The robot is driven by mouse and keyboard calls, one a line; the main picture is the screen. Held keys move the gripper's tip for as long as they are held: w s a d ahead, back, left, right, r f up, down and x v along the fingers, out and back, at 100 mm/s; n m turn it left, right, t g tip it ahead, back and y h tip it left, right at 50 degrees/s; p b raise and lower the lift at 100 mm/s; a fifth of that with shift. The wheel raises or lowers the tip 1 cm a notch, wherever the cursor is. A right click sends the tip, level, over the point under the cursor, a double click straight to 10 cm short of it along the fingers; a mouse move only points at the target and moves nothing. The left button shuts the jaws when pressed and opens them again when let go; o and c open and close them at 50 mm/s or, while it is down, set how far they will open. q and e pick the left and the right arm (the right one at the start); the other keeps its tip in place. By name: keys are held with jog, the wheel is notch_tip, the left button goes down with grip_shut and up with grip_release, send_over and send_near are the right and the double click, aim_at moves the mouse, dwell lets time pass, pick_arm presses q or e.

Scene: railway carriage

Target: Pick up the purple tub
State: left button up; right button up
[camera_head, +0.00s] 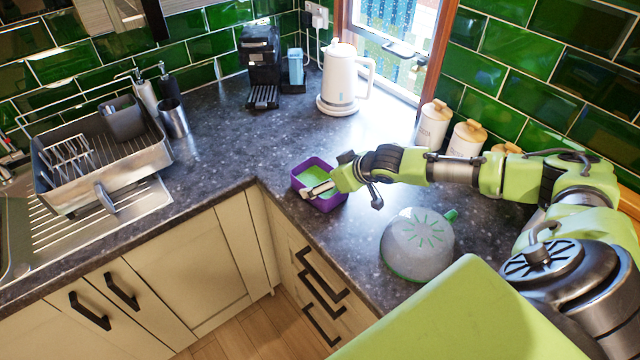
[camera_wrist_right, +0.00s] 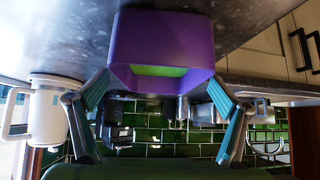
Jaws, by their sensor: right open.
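The purple tub (camera_head: 329,203) stands on the dark counter near its inner corner, with light green showing inside it. It also shows in the right wrist view (camera_wrist_right: 160,40), where the picture is upside down. My right gripper (camera_head: 345,192) is open at the tub, partly covering it in the head view. In the right wrist view its two fingers (camera_wrist_right: 158,88) are spread wide, one on either side of the tub's outline. I cannot tell whether a finger touches the tub. My left gripper is not in view.
A grey upturned bowl or colander (camera_head: 417,245) sits right of the tub, below my right arm. A white kettle (camera_head: 343,78), a coffee machine (camera_head: 262,62) and canisters (camera_head: 467,138) stand behind. A dish rack (camera_head: 100,165) is at left. Counter left of the tub is clear.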

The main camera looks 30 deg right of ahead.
aim_at(311, 182)
jog(key=shift+p+x, duration=0.3)
jog(key=shift+x, duration=1.25)
jog(key=shift+r, duration=0.1)
jog(key=shift+c, duration=1.4)
jog(key=c, duration=1.1)
